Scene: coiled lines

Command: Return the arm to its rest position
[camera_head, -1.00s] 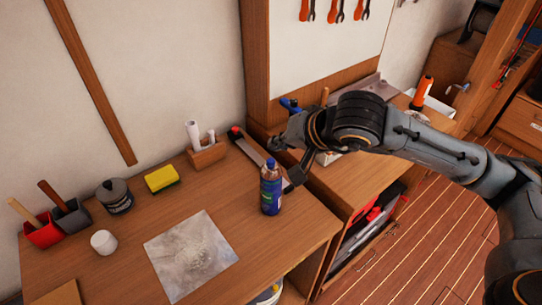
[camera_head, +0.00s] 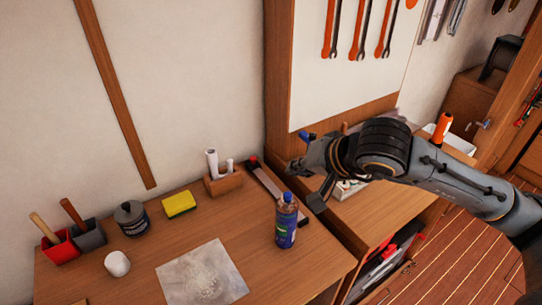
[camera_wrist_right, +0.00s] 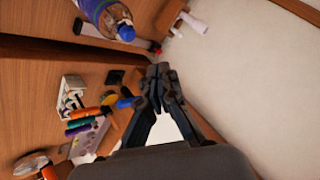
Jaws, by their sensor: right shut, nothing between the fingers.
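My right arm comes in from the right in the head view. My right gripper (camera_head: 307,184) is shut and empty, above the seam between the left bench and the right bench. The right wrist view also shows the gripper (camera_wrist_right: 158,72) with its fingers together and nothing between them. A blue bottle (camera_head: 286,220) stands upright on the left bench, just in front of and left of the gripper, apart from it. The bottle also shows at the top of the right wrist view (camera_wrist_right: 108,18). My left gripper is not in view.
The left bench (camera_head: 130,270) holds a stained sheet (camera_head: 202,275), a yellow sponge (camera_head: 179,204), a dark jar (camera_head: 131,219), a white cup (camera_head: 117,263) and a wooden holder (camera_head: 223,184). Wrenches (camera_head: 361,30) hang on the wall panel. An orange flashlight (camera_head: 441,130) stands at the right.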

